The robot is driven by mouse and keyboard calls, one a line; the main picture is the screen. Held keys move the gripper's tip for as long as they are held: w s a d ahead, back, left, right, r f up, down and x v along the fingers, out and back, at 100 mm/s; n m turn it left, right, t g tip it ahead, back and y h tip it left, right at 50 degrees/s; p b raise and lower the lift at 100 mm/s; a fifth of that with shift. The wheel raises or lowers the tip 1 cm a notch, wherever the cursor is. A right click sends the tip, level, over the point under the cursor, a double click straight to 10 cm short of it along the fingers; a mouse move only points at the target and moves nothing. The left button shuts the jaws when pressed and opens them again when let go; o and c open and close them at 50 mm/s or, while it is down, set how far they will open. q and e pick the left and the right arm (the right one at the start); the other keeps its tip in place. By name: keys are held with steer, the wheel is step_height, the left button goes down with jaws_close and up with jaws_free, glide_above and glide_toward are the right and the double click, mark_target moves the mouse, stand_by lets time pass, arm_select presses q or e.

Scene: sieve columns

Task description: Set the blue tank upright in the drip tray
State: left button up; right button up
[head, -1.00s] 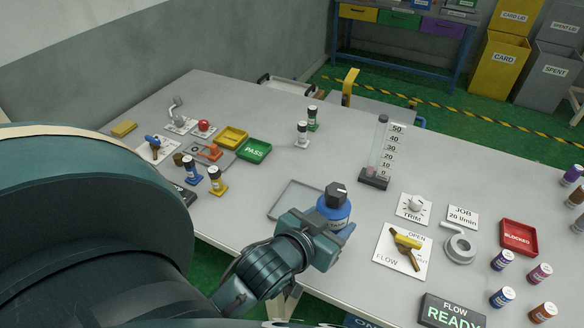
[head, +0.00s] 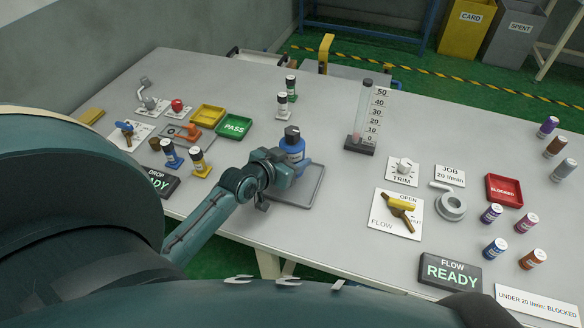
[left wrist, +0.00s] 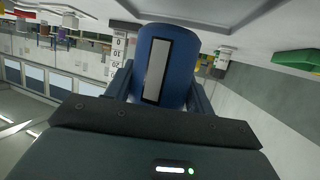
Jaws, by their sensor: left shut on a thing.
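The blue tank (head: 293,148) has a dark cap and stands upright in the head view, at the far left part of the grey drip tray (head: 308,197). My left gripper (head: 284,166) is shut on the tank from the near left side. In the left wrist view the tank (left wrist: 180,65) fills the space between the two fingers, with a pale strip on its side. The gripper hides the tank's lower part, so I cannot tell whether its base touches the tray. My right gripper is not in view.
A flow tube (head: 363,115) on a dark base stands behind and right of the tray. The flow valve plate (head: 383,222) with its yellow handle lies to the right. Blue and yellow small bottles (head: 200,163) stand to the left. The green PASS tray (head: 234,126) lies behind left.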

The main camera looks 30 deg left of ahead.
arm_select(q)
steer(key=shift+f, duration=1.65)
steer(key=o, duration=0.8)
steer(key=shift+f, duration=0.2)
steer(key=o, duration=0.4)
steer(key=shift+o, duration=0.2)
steer(key=shift+r, duration=0.1)
steer(key=shift+s+r, duration=0.1)
steer(key=shift+s, duration=0.15)
steer(key=v, duration=1.1)
steer(key=shift+s, duration=0.25)
steer(key=shift+r, duration=0.1)
